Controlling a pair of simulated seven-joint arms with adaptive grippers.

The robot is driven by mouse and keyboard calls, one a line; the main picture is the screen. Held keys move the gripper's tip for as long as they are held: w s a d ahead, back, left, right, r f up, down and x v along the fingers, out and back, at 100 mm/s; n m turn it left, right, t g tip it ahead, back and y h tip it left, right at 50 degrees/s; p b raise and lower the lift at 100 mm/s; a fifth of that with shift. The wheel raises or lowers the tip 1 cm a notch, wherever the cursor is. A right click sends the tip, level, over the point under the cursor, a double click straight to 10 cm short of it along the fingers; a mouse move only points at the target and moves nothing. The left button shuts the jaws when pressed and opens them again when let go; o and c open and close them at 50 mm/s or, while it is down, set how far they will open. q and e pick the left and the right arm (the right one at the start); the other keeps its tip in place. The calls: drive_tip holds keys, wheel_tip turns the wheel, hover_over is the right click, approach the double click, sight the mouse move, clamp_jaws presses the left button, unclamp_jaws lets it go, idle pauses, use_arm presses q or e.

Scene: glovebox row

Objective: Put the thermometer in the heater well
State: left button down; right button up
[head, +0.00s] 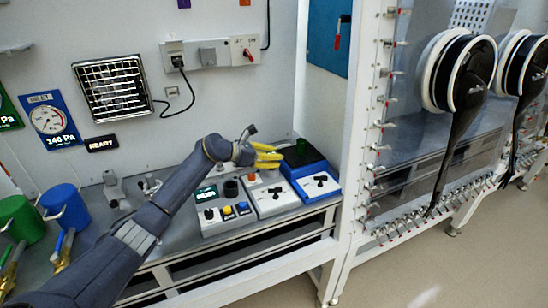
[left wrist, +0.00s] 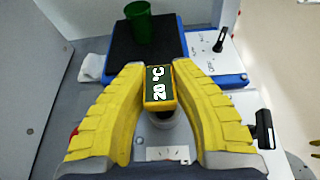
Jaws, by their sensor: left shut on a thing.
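The thermometer (left wrist: 158,84) has a yellow rim and a dark green face reading 20 °C. My left gripper (left wrist: 159,74) is shut on it, with a yellow finger on each side. In the head view my left gripper (head: 279,154) is above the bench instruments, and the thermometer is not clear there. In the left wrist view a round pale collar (left wrist: 160,119) shows just below the thermometer; I cannot tell whether it is the heater well's rim or whether the two touch. In the head view a grey instrument box (head: 270,200) stands below the gripper.
A blue instrument (head: 319,186) with a black top bears a green cup (head: 302,146), just right of the gripper. A control box (head: 221,213) with a dark cylinder stands left. Green (head: 20,216) and blue (head: 66,208) mugs are far left. A white post borders the bench on the right.

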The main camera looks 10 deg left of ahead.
use_arm(q)
drive_tip(key=shift+f, duration=0.15)
drive_tip(key=c, duration=1.1)
unclamp_jaws()
drive_tip(key=shift+c, duration=0.2)
drive_tip(key=shift+r, duration=0.2)
drive_tip(key=v, duration=1.2)
drive_tip(key=shift+r, duration=0.1)
